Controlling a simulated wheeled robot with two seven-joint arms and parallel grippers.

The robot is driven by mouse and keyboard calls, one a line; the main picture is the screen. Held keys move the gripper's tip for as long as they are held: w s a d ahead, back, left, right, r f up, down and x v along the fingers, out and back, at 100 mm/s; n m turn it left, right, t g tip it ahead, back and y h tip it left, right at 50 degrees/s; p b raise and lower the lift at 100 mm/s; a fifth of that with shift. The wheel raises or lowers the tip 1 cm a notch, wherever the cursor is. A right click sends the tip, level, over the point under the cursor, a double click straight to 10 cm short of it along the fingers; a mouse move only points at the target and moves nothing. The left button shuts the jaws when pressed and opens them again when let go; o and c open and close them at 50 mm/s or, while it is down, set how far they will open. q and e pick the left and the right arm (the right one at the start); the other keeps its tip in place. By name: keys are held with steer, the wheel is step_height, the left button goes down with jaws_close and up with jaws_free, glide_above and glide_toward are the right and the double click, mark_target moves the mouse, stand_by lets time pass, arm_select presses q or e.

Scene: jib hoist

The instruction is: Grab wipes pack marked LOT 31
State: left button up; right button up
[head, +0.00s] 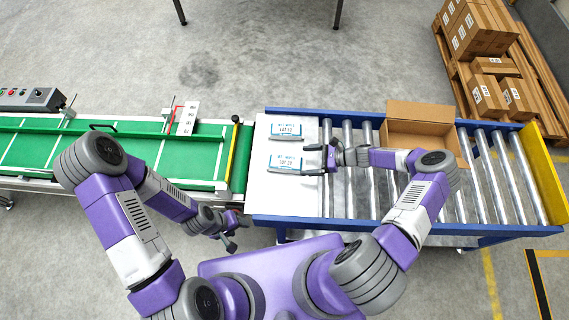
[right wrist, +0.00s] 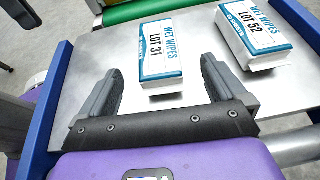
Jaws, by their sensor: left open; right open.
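The white-and-blue wipes pack marked LOT 31 (right wrist: 162,54) lies flat on the metal plate; it is the nearer of two packs in the head view (head: 285,162). My right gripper (head: 318,158) is open at the right end of this pack. In the right wrist view its fingers stand on either side of the pack's near end, with gaps; their height relative to it is unclear. A similar pack marked LOT 52 (right wrist: 255,36) lies beyond it in the head view (head: 286,130). My left gripper (head: 229,240) is open and empty, low at the plate's near left corner.
The metal plate (head: 285,200) has free room in front of the packs. Rollers (head: 480,175) run to its right, with an open cardboard box (head: 420,112) on them. A green conveyor belt (head: 205,160) ends at the left. Cartons (head: 480,30) are stacked on a pallet at the back right.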

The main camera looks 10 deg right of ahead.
mark_target(291, 162)
steer(key=shift+w+f, duration=0.1)
steer(key=shift+f, duration=0.35)
steer(key=shift+w+a+f+b, duration=0.1)
steer(key=shift+a+f+b, duration=0.05)
steer(key=shift+a+b, duration=0.15)
steer(key=x, duration=0.2)
steer(key=b+x, duration=0.1)
steer(key=x, duration=0.1)
steer(key=b+x, duration=0.1)
steer(key=x, duration=0.2)
steer(key=shift+a+r, duration=0.15)
steer(key=shift+r, duration=0.2)
steer(key=shift+c, duration=0.2)
steer(key=shift+r, duration=0.1)
steer(key=c, duration=1)
